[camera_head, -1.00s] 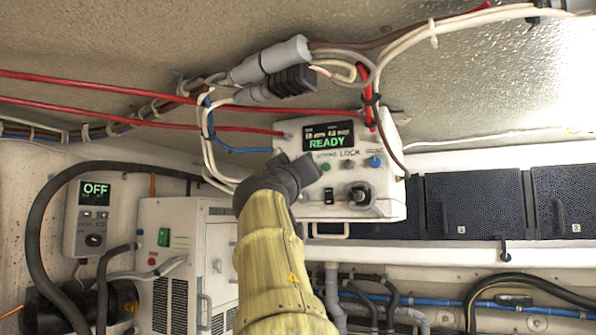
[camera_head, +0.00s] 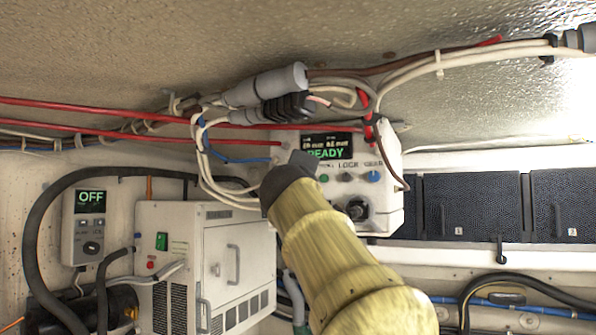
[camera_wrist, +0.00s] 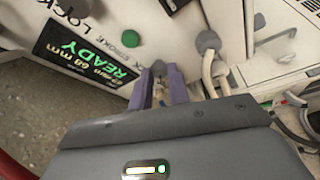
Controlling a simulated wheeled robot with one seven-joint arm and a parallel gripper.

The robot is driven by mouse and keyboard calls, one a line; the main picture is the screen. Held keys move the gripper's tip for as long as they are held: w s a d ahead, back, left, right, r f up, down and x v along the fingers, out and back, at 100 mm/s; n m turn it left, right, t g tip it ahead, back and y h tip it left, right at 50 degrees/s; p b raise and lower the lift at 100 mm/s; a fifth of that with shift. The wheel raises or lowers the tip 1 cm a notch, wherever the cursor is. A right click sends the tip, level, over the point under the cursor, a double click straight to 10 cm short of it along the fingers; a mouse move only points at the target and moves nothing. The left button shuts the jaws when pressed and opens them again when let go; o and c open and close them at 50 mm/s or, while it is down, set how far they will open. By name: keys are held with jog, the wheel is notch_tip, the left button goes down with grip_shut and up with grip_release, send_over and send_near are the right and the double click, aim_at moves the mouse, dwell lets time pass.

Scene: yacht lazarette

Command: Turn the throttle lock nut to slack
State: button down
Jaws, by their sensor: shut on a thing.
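The white control box (camera_head: 390,212) hangs under the overhead in the head view, with a lit display (camera_head: 325,146) reading READY. Below the display are a LOCK label, small round buttons and a dark knob (camera_head: 357,210). In the wrist view the box face (camera_wrist: 100,75) lies at upper left, with a green button (camera_wrist: 130,39) beside the word STROKE. My gripper (camera_wrist: 161,76) has its two purple fingers shut on a small grey part (camera_wrist: 159,68) at the box, which seems to be the lock nut. Its shape is largely hidden. My arm hides the fingertips in the head view.
Cables and grey connectors (camera_head: 265,84) run along the overhead, with a cable loop close left of my gripper. A white cabinet (camera_head: 190,225) stands at lower left, a small OFF panel (camera_head: 83,228) beside it. Dark panels (camera_head: 470,205) line the right.

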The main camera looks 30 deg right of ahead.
dwell(0.5)
jog(key=c, duration=1.3)
grip_release()
jog(key=shift+c, duration=0.2)
jog(key=b+v, duration=0.7)
jog(key=v, duration=1)
jog(key=shift+s+b, duration=0.15)
jog(key=shift+b, duration=0.25)
jog(key=shift+a+r, duration=0.1)
jog(key=shift+a, duration=0.1)
